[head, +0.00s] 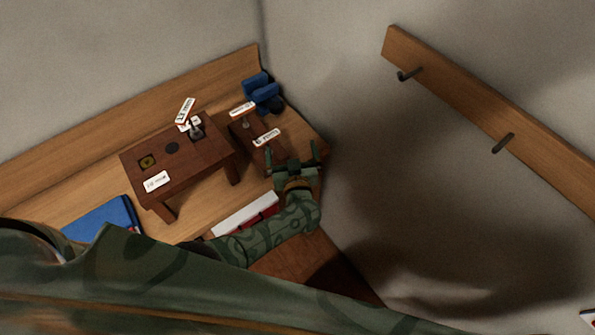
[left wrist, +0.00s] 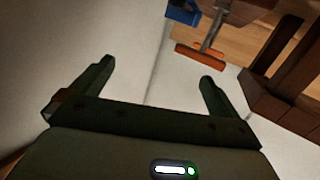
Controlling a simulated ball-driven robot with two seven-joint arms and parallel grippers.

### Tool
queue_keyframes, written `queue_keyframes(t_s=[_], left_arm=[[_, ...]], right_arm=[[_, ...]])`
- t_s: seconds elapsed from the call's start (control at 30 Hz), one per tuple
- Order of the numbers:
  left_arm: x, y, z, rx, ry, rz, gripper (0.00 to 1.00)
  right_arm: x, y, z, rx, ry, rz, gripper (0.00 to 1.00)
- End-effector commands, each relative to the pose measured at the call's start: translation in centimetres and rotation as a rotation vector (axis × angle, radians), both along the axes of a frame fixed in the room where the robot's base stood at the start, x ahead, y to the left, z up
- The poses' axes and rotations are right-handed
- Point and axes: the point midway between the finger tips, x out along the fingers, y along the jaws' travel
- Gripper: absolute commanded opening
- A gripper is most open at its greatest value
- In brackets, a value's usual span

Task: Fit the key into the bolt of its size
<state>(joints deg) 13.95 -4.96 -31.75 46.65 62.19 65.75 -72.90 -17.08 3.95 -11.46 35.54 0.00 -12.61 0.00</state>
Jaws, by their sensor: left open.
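A small brown stand (head: 200,165) on the wooden bench carries a yellowish hex fitting (head: 147,161), a dark round fitting (head: 172,147) and an upright grey metal piece (head: 196,130). Which of these are bolts and which size each has, I cannot tell. A low brown block (head: 243,138) to its right bears a small metal piece. In the left wrist view a metal rod (left wrist: 213,30) stands on an orange-brown base (left wrist: 201,57); I cannot tell whether it is the key. My left gripper (head: 292,161) is open and empty, in front of the block; its fingers also show in the wrist view (left wrist: 157,73).
White labels with unreadable print stand around the stand and block, one being the front label (head: 157,181). Blue objects (head: 262,92) lie at the back corner. A blue book (head: 102,217) and a red-and-white box (head: 246,213) lie nearer. A hook rail (head: 490,122) is on the right wall.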

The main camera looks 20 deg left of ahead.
Motion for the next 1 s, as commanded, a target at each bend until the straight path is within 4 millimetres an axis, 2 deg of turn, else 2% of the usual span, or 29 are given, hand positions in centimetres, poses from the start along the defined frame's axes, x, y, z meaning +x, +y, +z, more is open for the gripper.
queue_keyframes(t_s=[0.1, 0.33, 1.0], left_arm=[[-0.7, -0.8, -2.5, 0.011, 0.014, -0.115, 1.0], [-1.5, -1.7, -4.6, 0.012, 0.047, -0.225, 1.0], [-1.7, -1.9, -5.0, 0.009, 0.052, -0.245, 1.0]], right_arm=[[0.0, -0.1, -0.8, 0.0, 0.001, 0.001, 1.0], [-0.1, -0.7, -1.2, -0.008, 0.002, 0.003, 1.0], [-0.2, -0.9, -1.2, -0.012, 0.003, 0.004, 1.0]])
